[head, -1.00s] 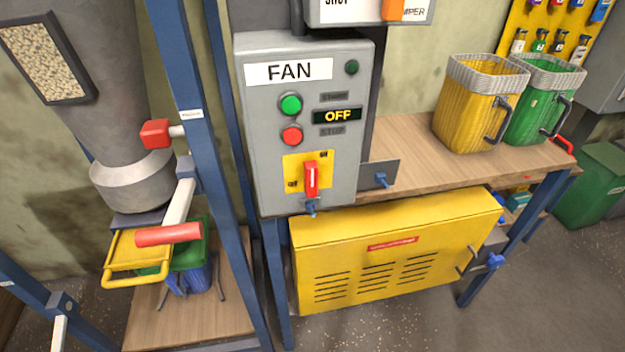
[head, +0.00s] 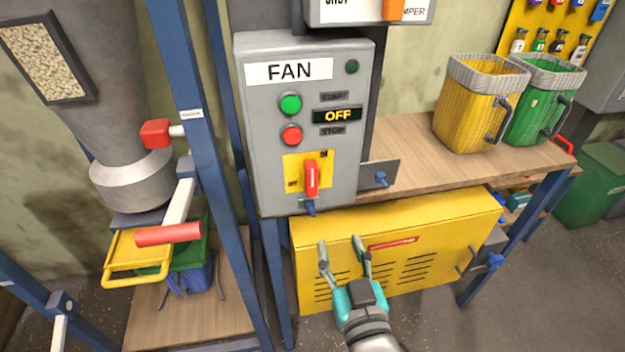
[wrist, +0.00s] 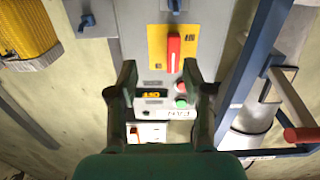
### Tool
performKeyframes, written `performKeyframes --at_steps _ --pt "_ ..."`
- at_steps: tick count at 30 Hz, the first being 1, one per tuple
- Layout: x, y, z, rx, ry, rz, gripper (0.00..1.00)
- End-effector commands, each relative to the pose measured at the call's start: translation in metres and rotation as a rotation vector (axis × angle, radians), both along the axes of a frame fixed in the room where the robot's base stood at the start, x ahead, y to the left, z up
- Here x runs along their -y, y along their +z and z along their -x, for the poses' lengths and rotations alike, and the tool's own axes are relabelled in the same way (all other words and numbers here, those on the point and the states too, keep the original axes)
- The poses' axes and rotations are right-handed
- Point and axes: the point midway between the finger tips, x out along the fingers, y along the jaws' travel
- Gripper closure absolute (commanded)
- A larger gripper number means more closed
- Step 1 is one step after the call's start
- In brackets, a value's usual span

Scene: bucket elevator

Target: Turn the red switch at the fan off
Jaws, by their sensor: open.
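The fan's grey control box (head: 250,165), labelled FAN, has a green button (head: 290,104), a red button (head: 292,135) and a display (head: 338,115) reading OFF. Below them the red switch (head: 312,178) sits on a yellow plate (head: 293,162). Its handle stands upright; the plate's small labels are hard to read. My gripper (head: 341,246) is open and empty, below and slightly right of the switch, in front of the yellow cabinet. In the wrist view, which is upside down, the red switch (wrist: 173,52) lies beyond the open fingertips (wrist: 160,72), not touched.
A blue post (head: 190,130) and a lever with a red grip (head: 168,235) stand left of the box. A small bracket with a blue knob (head: 381,179) sits to its right. A yellow vented cabinet (head: 440,230) is below. Yellow and green buckets (head: 480,105) stand on the bench.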

Motion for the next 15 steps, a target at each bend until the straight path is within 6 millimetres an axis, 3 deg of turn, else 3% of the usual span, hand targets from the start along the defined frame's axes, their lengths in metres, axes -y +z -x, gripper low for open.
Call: performKeyframes --at_steps 1,6,15 --pt "-0.009 0.015 -0.005 0.013 0.007 -0.01 0.5" --pt "-0.024 0.042 -0.015 0.022 0.014 -0.026 0.5" --pt "-0.032 0.05 -0.03 0.023 0.015 -0.032 0.5"
